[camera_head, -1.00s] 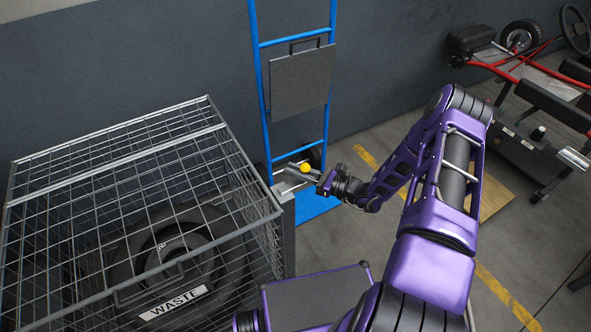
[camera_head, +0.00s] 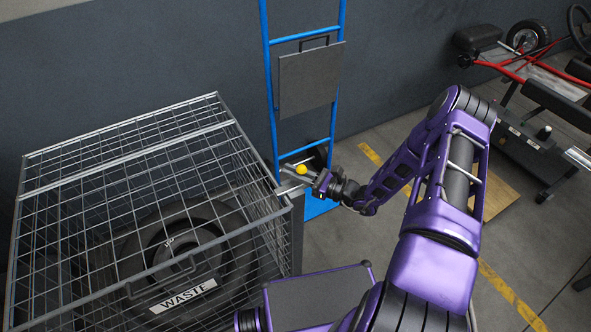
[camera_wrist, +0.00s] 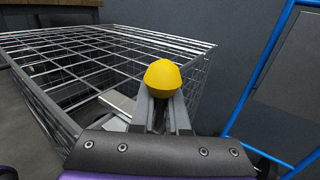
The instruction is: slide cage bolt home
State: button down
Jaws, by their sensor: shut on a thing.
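The wire-mesh cage (camera_head: 226,122) stands at the left with its mesh lid down. A yellow ball knob (camera_head: 301,169), apparently the bolt's handle, sits by the cage's right corner. A pale metal fitting (camera_head: 291,188) shows on the cage at that corner. My gripper (camera_head: 308,176) reaches in from the right and is shut on the yellow knob. In the wrist view the knob (camera_wrist: 162,78) sits between the tips of the two grey fingers, close to the cage corner. The bolt's rod is mostly hidden by the knob and fingers.
A blue hand truck (camera_head: 268,90) stands against the wall just behind the knob. A red-framed kart (camera_head: 520,75) is at the far right.

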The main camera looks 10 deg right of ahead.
jog(key=shift+s+a, duration=0.1)
jog(key=shift+a, duration=0.15)
jog(key=c, duration=0.9)
grip_release()
jog(key=shift+s+d, duration=0.1)
jog(key=shift+d, duration=0.15)
jog(key=b+v, duration=0.1)
jog(key=v, duration=1.6)
jog(key=shift+r, duration=0.1)
